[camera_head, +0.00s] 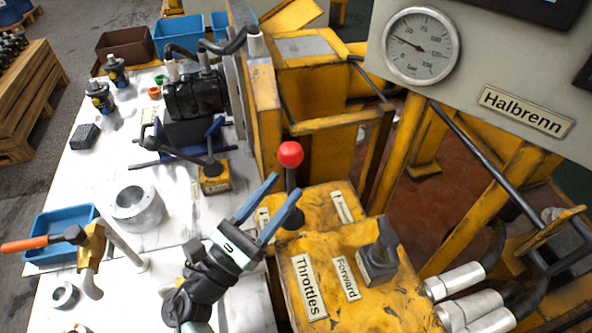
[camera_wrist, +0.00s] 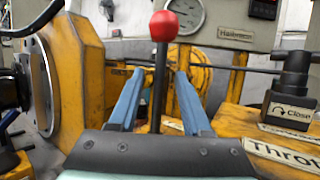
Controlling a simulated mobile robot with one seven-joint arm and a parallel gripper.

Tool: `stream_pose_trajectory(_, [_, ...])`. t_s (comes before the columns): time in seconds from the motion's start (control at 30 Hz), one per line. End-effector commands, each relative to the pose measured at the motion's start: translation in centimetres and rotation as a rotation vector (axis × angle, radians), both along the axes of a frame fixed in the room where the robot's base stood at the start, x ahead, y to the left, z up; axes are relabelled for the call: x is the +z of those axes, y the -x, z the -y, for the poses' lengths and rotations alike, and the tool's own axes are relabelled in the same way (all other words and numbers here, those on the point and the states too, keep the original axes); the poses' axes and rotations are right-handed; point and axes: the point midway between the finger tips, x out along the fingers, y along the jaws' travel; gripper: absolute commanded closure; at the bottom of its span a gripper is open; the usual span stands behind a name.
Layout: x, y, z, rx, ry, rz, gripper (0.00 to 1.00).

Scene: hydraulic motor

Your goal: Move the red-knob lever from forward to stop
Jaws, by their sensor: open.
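The red-knob lever (camera_head: 290,154) stands up from the yellow Throttles box, its red ball on a dark shaft. It also shows in the wrist view (camera_wrist: 164,26), with the shaft appearing between the two blue fingers. My gripper (camera_head: 273,202) is open, its blue fingers pointing toward the lever just below the knob. I cannot tell whether a finger touches the shaft. The yellow box (camera_head: 325,270) carries plates reading "Throttles" and "Forward"; other plates near the lever's base are partly hidden by my gripper.
A second, dark control (camera_head: 379,258) sits on the box right of the lever, with a "Close" plate in the wrist view. A pressure gauge (camera_head: 421,46) and "Halbrenn" panel are above right. A white table (camera_head: 85,190) with parts and a blue tray (camera_head: 45,222) lies left.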

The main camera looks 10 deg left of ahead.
Motion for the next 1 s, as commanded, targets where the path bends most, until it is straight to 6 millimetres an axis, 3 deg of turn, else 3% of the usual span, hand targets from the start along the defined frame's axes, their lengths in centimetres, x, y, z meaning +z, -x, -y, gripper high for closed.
stream_pose_trajectory(0.1, [-1.1, 2.0, -1.4, 0.004, 0.000, -0.001, 0.52])
stream_pose_trajectory(0.33, [-2.1, 4.4, -3.0, 0.001, -0.001, -0.001, 0.52])
stream_pose_trajectory(1.0, [-2.3, 4.9, -3.2, -0.001, -0.001, -0.001, 0.52])
